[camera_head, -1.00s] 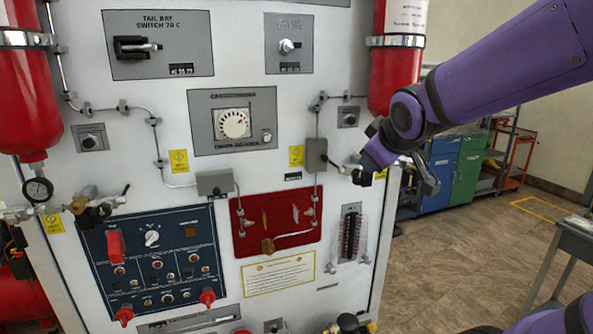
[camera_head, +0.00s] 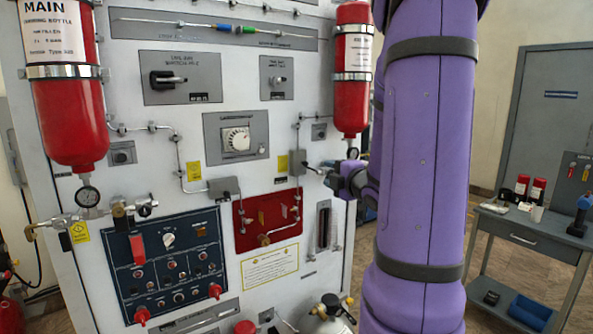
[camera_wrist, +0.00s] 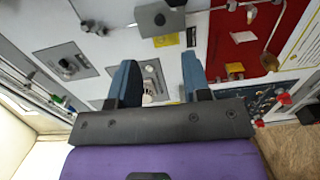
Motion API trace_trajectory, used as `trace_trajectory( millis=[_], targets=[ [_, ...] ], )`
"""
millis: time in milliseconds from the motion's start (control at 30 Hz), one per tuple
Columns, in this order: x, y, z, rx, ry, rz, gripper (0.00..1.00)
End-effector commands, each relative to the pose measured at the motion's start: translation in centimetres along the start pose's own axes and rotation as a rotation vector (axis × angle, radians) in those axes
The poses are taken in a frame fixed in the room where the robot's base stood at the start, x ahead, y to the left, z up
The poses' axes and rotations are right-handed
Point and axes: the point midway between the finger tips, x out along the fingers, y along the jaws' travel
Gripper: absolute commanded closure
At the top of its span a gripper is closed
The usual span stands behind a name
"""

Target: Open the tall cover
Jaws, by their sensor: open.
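A tall red cover (camera_head: 137,248) stands upright at the upper left of the dark blue control panel (camera_head: 186,228), low on the white board. Smaller red covers (camera_head: 214,291) sit along this panel's lower edge. My gripper (camera_wrist: 160,75) is open and empty in the wrist view, its two blue fingers apart in front of the board. The blue panel (camera_wrist: 243,91) is partly visible there, beyond the right finger, with small red parts on it; I cannot tell which is the tall cover.
A red panel (camera_head: 265,222) with pipework lies right of the blue panel. Red bottles (camera_head: 68,110) and (camera_head: 352,75) hang on the board, with a gauge (camera_head: 88,196) and valves protruding at left. A grey bench (camera_head: 527,240) stands at right, with floor around it.

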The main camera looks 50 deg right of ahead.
Motion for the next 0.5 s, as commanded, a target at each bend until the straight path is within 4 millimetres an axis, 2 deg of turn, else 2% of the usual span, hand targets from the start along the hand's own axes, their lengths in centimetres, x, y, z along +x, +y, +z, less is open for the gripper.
trace_trajectory(
  millis=[133,233,500],
  targets=[
    [0.1,-0.2,0.4,-0.019,0.012,0.017,0.56],
    [0.9,-0.2,0.3,-0.019,0.014,0.017,0.56],
    [5.5,-0.1,0.2,-0.017,0.015,0.017,0.56]
  ],
)
